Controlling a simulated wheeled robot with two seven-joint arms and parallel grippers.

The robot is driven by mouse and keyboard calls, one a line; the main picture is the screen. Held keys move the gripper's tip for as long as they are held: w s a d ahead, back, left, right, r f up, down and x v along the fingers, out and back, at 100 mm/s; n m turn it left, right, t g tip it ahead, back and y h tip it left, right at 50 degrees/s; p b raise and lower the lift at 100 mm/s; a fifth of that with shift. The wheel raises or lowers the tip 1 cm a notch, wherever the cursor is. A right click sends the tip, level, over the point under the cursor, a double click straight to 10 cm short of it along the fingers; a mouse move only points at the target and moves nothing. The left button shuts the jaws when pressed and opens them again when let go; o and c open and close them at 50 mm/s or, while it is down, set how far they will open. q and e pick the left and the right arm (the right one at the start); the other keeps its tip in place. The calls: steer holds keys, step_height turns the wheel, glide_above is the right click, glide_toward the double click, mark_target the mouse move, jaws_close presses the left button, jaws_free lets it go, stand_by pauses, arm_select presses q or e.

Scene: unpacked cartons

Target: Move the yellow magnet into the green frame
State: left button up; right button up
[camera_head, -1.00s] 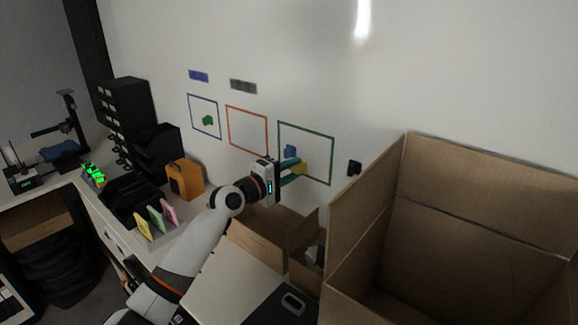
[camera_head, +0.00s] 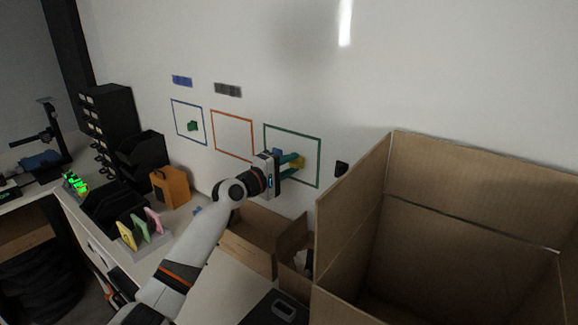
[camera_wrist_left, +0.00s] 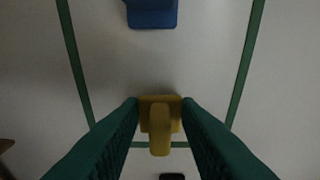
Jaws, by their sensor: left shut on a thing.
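The yellow magnet (camera_head: 299,163) is held between the fingertips of my left gripper (camera_head: 292,162), close to the whiteboard. In the left wrist view the yellow magnet (camera_wrist_left: 160,122) sits between the two teal fingers, in front of the lower part of the green frame (camera_wrist_left: 241,75). In the head view the magnet appears within the green frame (camera_head: 320,150). Whether it touches the board is hard to tell. A blue magnet (camera_wrist_left: 152,14) is also inside the green frame, above the yellow one; my gripper partly covers it in the head view (camera_head: 277,152). My right gripper is not seen.
An orange frame (camera_head: 233,115) and a blue frame (camera_head: 188,103) with a green magnet (camera_head: 192,126) are to the left. A black magnet (camera_head: 341,168) is right of the green frame. A large open carton (camera_head: 350,215) stands at right; a smaller open carton (camera_head: 250,240) lies below my arm.

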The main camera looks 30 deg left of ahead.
mark_target(292, 166)
arm_select(q)
steer(key=shift+w+d, duration=0.1)
steer(key=shift+w, duration=0.35)
steer(key=o, duration=1.6)
steer(key=shift+p+v, duration=0.55)
steer(key=shift+v, duration=0.75)
steer(key=shift+s+p, duration=0.55)
steer(key=shift+s, duration=0.95)
steer(key=v, duration=0.2)
steer(key=shift+s+p, duration=0.3)
steer(key=shift+f, duration=0.1)
